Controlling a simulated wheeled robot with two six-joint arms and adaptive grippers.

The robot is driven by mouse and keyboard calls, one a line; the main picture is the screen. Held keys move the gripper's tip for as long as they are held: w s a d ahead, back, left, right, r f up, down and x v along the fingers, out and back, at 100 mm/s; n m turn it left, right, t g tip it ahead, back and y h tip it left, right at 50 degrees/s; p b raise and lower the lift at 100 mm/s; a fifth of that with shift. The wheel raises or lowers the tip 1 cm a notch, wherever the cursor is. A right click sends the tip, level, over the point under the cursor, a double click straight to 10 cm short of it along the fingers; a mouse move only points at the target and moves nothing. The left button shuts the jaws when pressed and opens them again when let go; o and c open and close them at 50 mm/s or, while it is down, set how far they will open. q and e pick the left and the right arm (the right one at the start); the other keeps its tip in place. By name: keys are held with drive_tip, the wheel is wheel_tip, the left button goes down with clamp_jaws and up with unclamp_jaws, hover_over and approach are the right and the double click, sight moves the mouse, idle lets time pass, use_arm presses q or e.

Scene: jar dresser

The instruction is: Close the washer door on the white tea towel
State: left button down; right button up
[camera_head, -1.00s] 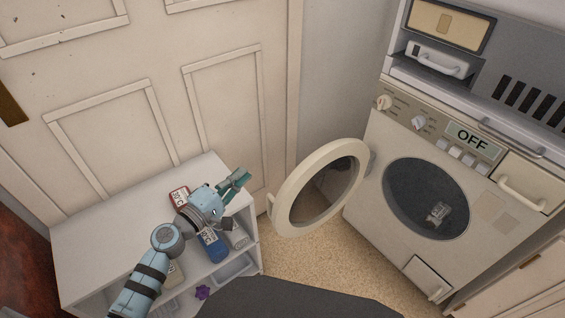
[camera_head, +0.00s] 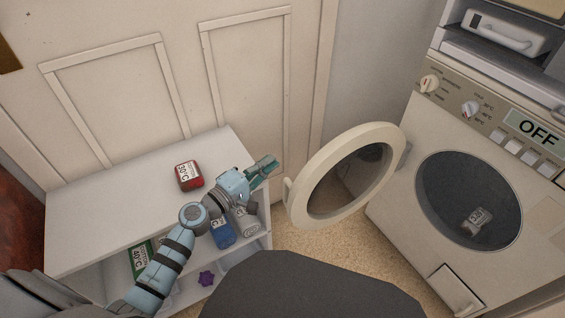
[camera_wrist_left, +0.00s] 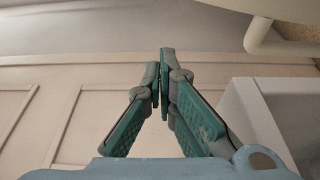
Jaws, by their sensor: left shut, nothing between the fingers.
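The washer (camera_head: 440,130) stands at the right with its round door (camera_head: 302,205) swung wide open to the left. The drum opening (camera_head: 435,195) is dark. A small pale item with a printed label (camera_head: 476,221) lies inside; I cannot tell whether it is the white tea towel. My left gripper (camera_head: 268,167) is shut and empty, above the right end of the white shelf unit and just left of the door, apart from it. In the left wrist view the fingertips (camera_wrist_left: 166,62) meet, and part of the pale door rim (camera_wrist_left: 270,40) shows at upper right. My right gripper is not in view.
The white shelf unit (camera_head: 85,215) holds a red labelled box (camera_head: 189,175) on top, and a blue container (camera_head: 222,234), a grey one (camera_head: 247,222) and a purple item (camera_head: 207,278) lower down. A panelled wall is behind. Speckled floor (camera_head: 340,255) lies below the door.

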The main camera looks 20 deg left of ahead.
use_arm(q)
drive_tip(key=w+d, duration=0.5)
drive_tip(key=d, duration=0.1)
drive_tip(key=shift+w+d+p, duration=0.25)
drive_tip(key=shift+w+p, duration=0.05)
drive_tip(key=shift+w, duration=0.05)
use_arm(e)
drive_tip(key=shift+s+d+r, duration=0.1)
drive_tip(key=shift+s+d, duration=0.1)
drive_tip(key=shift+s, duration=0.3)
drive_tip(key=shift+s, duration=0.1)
